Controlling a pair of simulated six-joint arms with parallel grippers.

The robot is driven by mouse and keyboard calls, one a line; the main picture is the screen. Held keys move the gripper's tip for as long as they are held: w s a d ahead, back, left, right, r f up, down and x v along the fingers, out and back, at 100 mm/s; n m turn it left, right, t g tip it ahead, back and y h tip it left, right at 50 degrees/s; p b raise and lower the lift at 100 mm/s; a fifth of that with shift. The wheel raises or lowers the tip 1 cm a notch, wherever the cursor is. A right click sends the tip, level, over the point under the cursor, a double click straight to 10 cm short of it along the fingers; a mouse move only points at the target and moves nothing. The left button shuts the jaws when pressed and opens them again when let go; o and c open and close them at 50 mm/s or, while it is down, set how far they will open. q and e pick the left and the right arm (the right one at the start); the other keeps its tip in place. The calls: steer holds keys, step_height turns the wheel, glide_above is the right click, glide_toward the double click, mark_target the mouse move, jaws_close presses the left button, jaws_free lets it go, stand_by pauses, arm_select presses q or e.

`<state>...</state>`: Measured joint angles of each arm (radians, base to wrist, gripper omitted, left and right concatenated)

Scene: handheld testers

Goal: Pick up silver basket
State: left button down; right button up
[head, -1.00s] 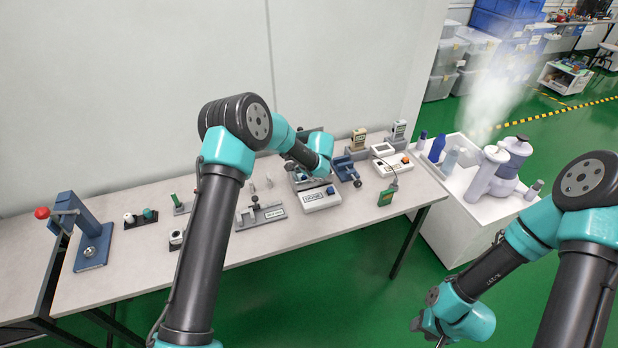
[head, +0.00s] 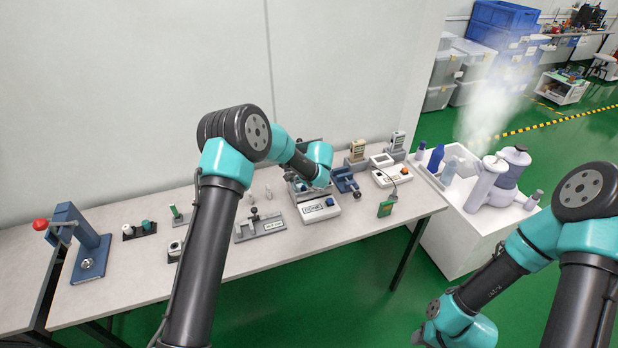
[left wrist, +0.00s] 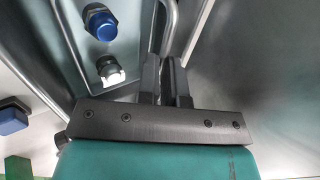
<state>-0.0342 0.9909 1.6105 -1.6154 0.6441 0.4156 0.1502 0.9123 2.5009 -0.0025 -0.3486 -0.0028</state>
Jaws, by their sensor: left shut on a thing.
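The silver basket shows only in part. In the head view a bit of its metal (head: 297,189) shows below my left wrist, behind the white tester box. In the left wrist view thin silver bars (left wrist: 196,38) run beside the fingers, with a broad shiny metal surface to the right. My left gripper (left wrist: 165,64) is shut on a thin silver bar that appears to belong to the basket; the contact is mostly hidden by the fingers. My right gripper (head: 419,337) hangs low at the bottom edge, over the floor and away from the table; its fingers are mostly cut off.
A white tester (head: 320,211) with a blue button stands just in front of the basket. A grey fixture (head: 260,226) stands left. The table's front strip is mostly clear.

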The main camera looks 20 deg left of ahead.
arm_select(q)
step_height(320, 180, up, 17)
steer(key=shift+r, duration=0.2)
stand_by(0.7)
